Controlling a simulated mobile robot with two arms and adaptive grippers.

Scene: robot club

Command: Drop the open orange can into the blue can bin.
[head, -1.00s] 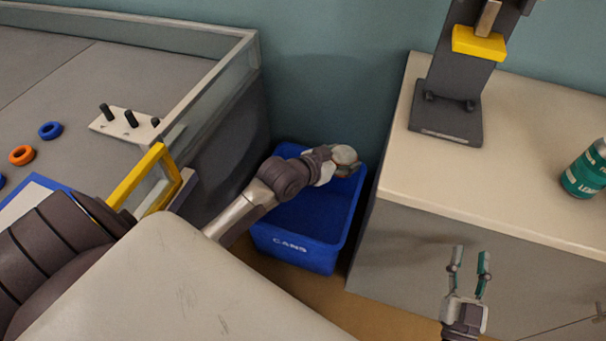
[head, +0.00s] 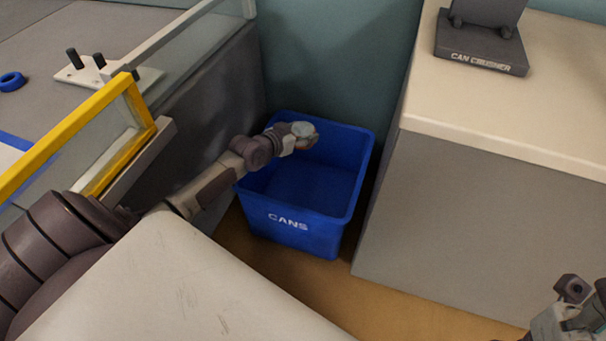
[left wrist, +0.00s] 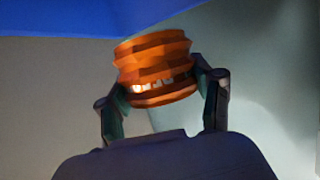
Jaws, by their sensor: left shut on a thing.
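The orange can (left wrist: 156,66) looks squashed and ridged in the left wrist view. It is held between the two fingers of my left gripper (left wrist: 160,90). The gripper and can appear over the back part of the blue can bin (head: 300,228), marked CANS, which stands on the floor. My right gripper (head: 568,312) is at the bottom right, partly cut off, and its opening is unclear.
A pale counter (head: 480,95) with a can crusher (head: 480,58) stands right of the bin. A table with a clear, yellow-edged side wall (head: 80,130) is at the left. A blue ring (head: 11,81) lies on the table.

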